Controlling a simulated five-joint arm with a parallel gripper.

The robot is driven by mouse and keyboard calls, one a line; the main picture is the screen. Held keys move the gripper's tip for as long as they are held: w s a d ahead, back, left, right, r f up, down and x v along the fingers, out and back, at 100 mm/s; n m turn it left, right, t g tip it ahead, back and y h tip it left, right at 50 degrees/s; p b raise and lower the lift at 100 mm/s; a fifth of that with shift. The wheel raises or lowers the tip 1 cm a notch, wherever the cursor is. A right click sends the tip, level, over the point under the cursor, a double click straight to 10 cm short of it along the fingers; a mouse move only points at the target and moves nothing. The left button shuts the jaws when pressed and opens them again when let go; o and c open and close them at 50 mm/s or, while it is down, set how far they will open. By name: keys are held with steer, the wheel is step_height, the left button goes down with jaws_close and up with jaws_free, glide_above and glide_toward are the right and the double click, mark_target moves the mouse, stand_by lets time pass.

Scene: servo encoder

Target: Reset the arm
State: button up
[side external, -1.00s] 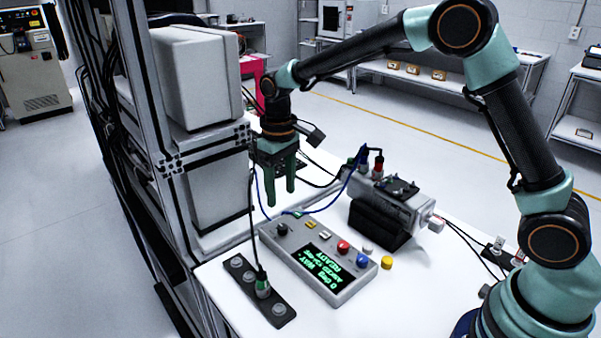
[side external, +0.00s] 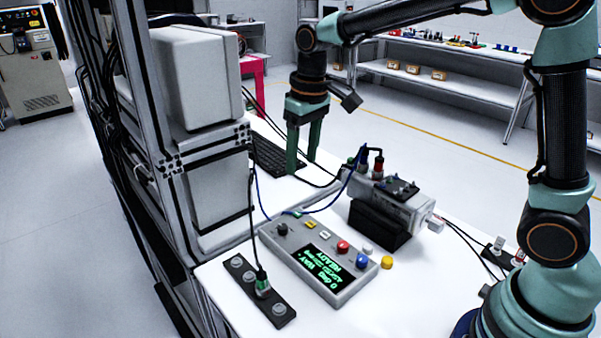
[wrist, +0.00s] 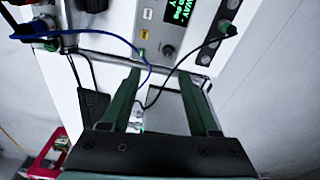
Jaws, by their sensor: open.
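My gripper (side external: 303,148) has green fingers pointing down, spread apart with nothing between them. It hangs above the back of the white table, near the keyboard (side external: 272,157). In the wrist view both fingers of my gripper (wrist: 165,88) are apart and empty. The grey control box (side external: 325,262) with a green-lit display and coloured buttons sits at the front of the table, clear of the gripper. The servo motor (side external: 410,207) lies on a black stand (side external: 376,226) to its right, with a blue and a black cable plugged in on top.
A dark socket strip (side external: 277,309) holds a green-ended plug (side external: 263,286) at the front left. A metal rack with pale boxes (side external: 195,75) stands left of the table. Cables loop between motor and control box.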

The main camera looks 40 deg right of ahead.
steer(key=s+d+r+m+t, duration=0.1)
steer(key=s+d+t, duration=0.1)
steer(key=s, duration=0.5)
steer(key=s+d+r+t, duration=0.2)
steer(key=s+d, duration=0.2)
steer(key=s, duration=0.4)
steer(key=shift+d+r+m, duration=0.15)
steer(key=shift+m, duration=0.25)
